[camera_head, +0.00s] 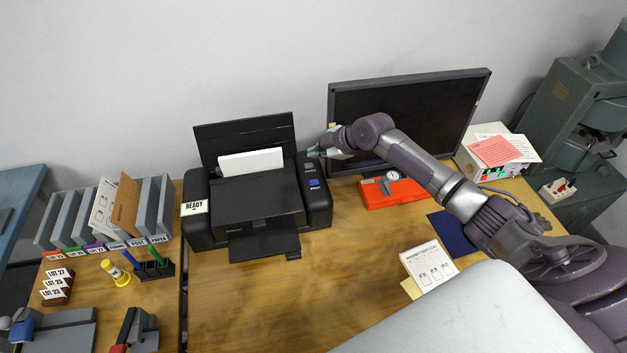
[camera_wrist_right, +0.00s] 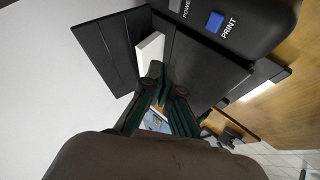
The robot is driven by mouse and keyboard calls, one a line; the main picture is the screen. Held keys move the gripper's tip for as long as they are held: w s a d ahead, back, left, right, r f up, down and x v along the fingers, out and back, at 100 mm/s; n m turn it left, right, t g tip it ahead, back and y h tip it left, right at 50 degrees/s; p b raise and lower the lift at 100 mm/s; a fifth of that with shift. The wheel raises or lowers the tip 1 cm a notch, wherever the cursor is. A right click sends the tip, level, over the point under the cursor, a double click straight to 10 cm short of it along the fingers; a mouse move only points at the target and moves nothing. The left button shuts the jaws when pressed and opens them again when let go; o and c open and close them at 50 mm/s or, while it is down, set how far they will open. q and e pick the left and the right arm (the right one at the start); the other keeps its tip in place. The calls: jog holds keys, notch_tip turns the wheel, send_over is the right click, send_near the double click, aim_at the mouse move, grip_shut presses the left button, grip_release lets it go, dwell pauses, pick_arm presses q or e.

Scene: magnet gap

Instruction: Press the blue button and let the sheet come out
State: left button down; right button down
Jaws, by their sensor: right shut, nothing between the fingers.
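The black printer (camera_head: 222,212) stands on the wooden desk. White paper (camera_head: 251,163) stands in its rear feed, and the paper edge also shows in the right wrist view (camera_wrist_right: 149,48). The front output tray (camera_head: 264,246) is down and bare. The blue button (camera_head: 314,183) is on the printer's right side panel; the right wrist view shows it (camera_wrist_right: 215,22) labelled PRINT beside a grey POWER button (camera_wrist_right: 180,6). My right gripper (camera_head: 313,152) is shut and empty, above and behind the button, apart from it. My left gripper is out of view.
A dark monitor (camera_head: 415,110) stands behind my right arm. A red case (camera_head: 395,193) with a gauge lies right of the printer. A file rack (camera_head: 75,218) stands left. A card (camera_head: 428,265) sits in front. Desk before the output tray is clear.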

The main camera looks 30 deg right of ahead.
aim_at(316, 182)
notch_tip(316, 182, down, 8)
jog(key=b, duration=0.5)
jog(key=shift+b, duration=0.35)
jog(key=shift+f+b, duration=0.4)
dwell(0.6)
jog(key=shift+f+b, duration=0.4)
jog(key=shift+b, duration=0.05)
